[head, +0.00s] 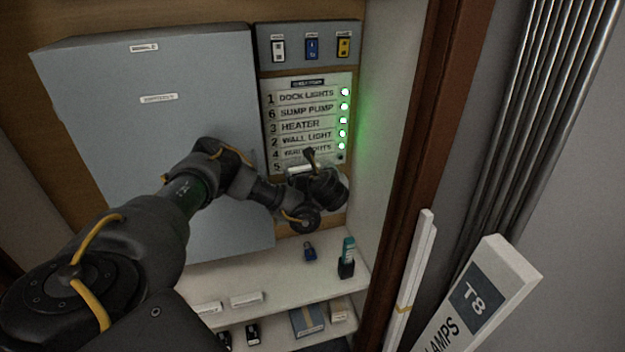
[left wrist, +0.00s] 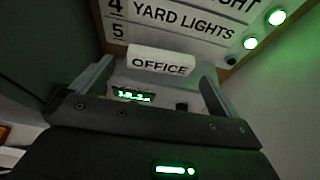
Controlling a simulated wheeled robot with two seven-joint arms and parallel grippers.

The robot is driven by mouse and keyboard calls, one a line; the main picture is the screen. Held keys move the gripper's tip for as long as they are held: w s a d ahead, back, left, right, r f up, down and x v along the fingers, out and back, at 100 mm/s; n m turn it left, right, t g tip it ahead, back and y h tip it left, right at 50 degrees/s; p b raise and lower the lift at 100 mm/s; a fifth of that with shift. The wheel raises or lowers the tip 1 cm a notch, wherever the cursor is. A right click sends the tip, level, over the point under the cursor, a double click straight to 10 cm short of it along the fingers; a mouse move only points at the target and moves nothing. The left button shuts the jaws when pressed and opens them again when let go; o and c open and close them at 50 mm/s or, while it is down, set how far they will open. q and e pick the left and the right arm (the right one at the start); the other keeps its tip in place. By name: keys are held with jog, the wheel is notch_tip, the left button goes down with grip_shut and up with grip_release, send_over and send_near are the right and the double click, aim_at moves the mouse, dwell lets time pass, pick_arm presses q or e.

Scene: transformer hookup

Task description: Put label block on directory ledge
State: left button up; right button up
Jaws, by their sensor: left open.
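The directory board (head: 307,120) hangs on the back wall, with numbered rows reading DOCK LIGHTS, SUMP PUMP, HEATER, WALL LIGHT and YARD LIGHTS. Its bottom row, number 5, is partly hidden by my left gripper (head: 306,168) in the head view. A white label block (left wrist: 160,63) reading OFFICE is at the board's lower edge in the left wrist view, just below the 5. My left gripper (left wrist: 155,82) is open, with one finger on each side of the block and a gap showing. I cannot tell whether the block rests fully on the ledge. My right gripper is not in view.
A grey cabinet (head: 150,110) fills the left. A switch panel (head: 310,47) is above the board. The shelf below holds white label blocks (head: 246,299), a blue padlock (head: 309,251) and a dark holder (head: 346,268). A wooden post (head: 430,120) bounds the right.

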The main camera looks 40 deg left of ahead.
pick_arm(q)
jog(key=v, duration=0.4)
jog(key=shift+d+r, duration=0.1)
jog(key=shift+d, duration=0.05)
jog(key=shift+s, duration=0.1)
dwell(0.3)
